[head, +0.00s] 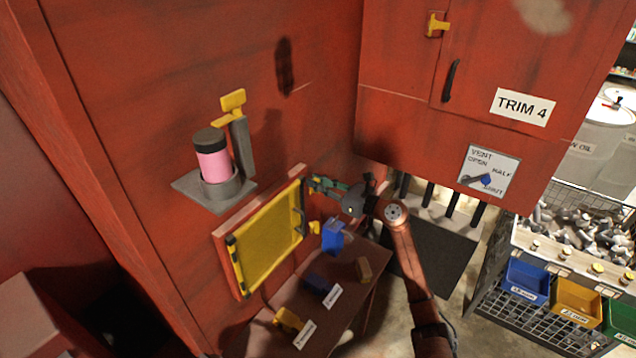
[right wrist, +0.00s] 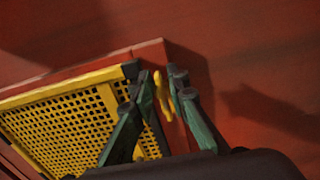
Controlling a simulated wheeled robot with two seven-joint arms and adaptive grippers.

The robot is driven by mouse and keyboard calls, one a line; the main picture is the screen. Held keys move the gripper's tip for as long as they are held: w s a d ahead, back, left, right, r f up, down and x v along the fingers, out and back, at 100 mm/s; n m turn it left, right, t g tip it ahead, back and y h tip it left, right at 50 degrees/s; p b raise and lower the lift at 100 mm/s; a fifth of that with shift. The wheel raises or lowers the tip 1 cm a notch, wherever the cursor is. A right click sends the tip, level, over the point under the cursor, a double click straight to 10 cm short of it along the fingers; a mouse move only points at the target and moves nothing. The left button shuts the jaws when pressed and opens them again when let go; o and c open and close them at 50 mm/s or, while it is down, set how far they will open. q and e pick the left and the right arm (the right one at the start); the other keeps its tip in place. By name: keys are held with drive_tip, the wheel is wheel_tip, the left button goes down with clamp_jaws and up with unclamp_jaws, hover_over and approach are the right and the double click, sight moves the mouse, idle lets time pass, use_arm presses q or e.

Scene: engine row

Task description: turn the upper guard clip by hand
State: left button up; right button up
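The yellow mesh guard (head: 268,245) sits in a red frame on the red wall; it fills the left of the right wrist view (right wrist: 60,115). The yellow upper guard clip (right wrist: 163,95) stands at the guard's upper corner, between my right gripper's fingertips (right wrist: 162,82). The fingers lean in close on both sides of it, and it looks pinched. In the head view, my right gripper (head: 318,184) reaches the guard's upper right corner and hides that clip. A lower yellow clip (head: 314,227) shows further down the guard's right edge. My left gripper is out of view.
A grey shelf (head: 216,192) with a pink canister (head: 212,160) juts out above the guard. A bench (head: 345,290) below holds blue and yellow parts. Bins (head: 575,302) stand further right.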

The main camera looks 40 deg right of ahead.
clamp_jaws()
drive_tip(key=shift+m, duration=0.3)
drive_tip(key=m+p, duration=0.2)
drive_tip(key=shift+w+d+r+m, duration=0.1)
drive_tip(key=shift+d+m, duration=0.15)
drive_tip(key=shift+m, duration=0.15)
drive_tip(key=m+p, duration=0.3)
drive_tip(key=m, duration=0.2)
drive_tip(key=d+f+m+p, duration=0.1)
drive_tip(key=m+p, duration=0.2)
drive_tip(key=m, duration=0.1)
drive_tip(key=f+m+p, duration=0.1)
drive_tip(key=m+p, duration=0.2)
drive_tip(key=m, duration=0.2)
drive_tip(key=shift+w+d+f+m+p, duration=0.1)
drive_tip(key=shift+d+f+m+p, duration=0.05)
drive_tip(key=shift+d+m+p, duration=0.15)
drive_tip(key=shift+a+f, duration=0.15)
drive_tip(key=shift+a, duration=0.1)
